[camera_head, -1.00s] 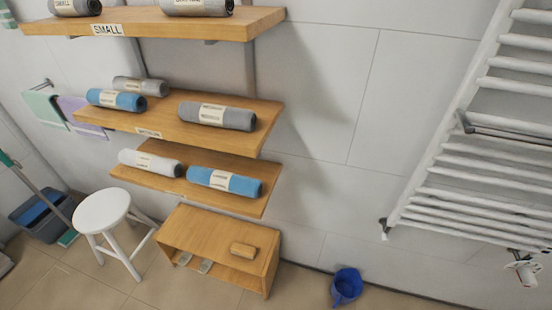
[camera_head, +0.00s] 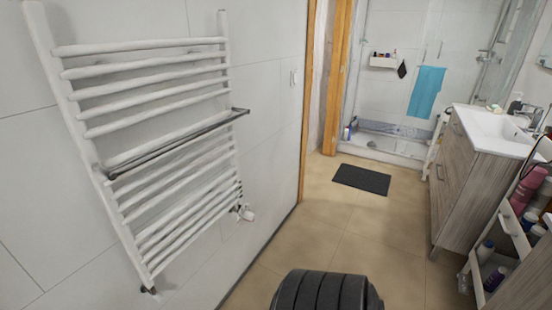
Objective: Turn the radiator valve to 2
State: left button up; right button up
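The white towel radiator (camera_head: 150,112) hangs on the wall at the left, with a dark towel bar (camera_head: 180,145) across its middle. The radiator valve (camera_head: 246,212) is a small white knob at the radiator's lower right corner. It is too small here for its numbers or setting to be read. Neither of my grippers shows in the view. A dark ribbed part, probably mine, stands at the bottom middle.
A vanity with a white sink (camera_head: 495,132) stands at the right, with a cart of bottles (camera_head: 510,255) in front of it. A dark mat (camera_head: 361,179) lies before the shower, where a blue towel (camera_head: 426,92) hangs. Tiled floor (camera_head: 325,235) is free between radiator and vanity.

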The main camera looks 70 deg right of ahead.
aim_at(247, 216)
jog(key=z, duration=2.05)
